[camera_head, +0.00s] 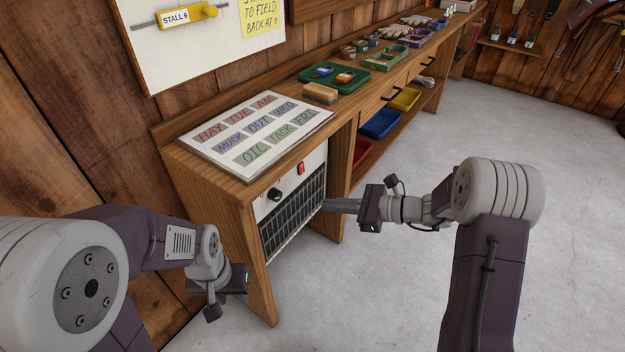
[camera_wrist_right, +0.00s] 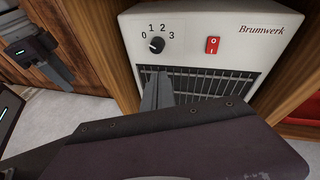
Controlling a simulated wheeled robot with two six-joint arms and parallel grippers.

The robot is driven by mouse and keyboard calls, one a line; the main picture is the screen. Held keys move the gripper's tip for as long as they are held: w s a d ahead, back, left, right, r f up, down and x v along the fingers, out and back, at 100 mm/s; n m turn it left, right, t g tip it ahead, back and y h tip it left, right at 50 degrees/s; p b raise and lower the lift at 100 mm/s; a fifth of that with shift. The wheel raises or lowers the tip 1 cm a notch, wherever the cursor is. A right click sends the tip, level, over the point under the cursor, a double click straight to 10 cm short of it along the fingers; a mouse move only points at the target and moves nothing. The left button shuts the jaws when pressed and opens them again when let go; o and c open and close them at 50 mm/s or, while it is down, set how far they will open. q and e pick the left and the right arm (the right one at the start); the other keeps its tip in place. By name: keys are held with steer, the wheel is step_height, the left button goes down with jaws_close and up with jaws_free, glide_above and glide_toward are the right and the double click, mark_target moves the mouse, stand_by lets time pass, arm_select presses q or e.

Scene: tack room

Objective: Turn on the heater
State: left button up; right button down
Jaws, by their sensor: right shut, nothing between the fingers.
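The heater (camera_head: 313,168) is a pale box with a dark grille, set under the bench's left end. In the right wrist view the heater (camera_wrist_right: 190,20) shows a black knob (camera_wrist_right: 157,45) marked 0 to 3, with a light mark on its left side. Right of it is a red rocker switch (camera_wrist_right: 212,45); which way it is pressed is unclear. My right gripper (camera_head: 328,204) is shut and empty, its fingertips (camera_wrist_right: 158,78) in front of the grille, below the knob and switch. Contact cannot be told. My left gripper (camera_head: 232,280) is low, left of the heater; its fingers are unclear.
The wooden bench (camera_head: 345,118) runs back along the wall. Its side panels flank the heater. A lettered board (camera_head: 258,128) and a sponge-like block (camera_head: 320,93) lie on top. Red, blue (camera_head: 381,123) and yellow bins sit on the shelf. The grey floor (camera_head: 400,280) is clear.

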steer(key=w+d+f+m+t, duration=0.1)
steer(key=w+d+m+t, duration=0.3)
steer(key=w+d, duration=0.1)
steer(key=shift+w+d+f, duration=0.3)
steer(key=shift+w, duration=0.45)
steer(key=b, duration=0.7)
glide_toward(303, 172)
steer(key=f+x, duration=0.1)
steer(key=x, duration=0.5)
steer(key=shift+w+a+r+b, duration=0.15)
steer(key=shift+a+r+b, duration=0.15)
steer(key=shift+a, duration=0.05)
steer(key=shift+w+a, duration=0.1)
steer(key=shift+w, duration=0.05)
steer(key=shift+f, duration=0.1)
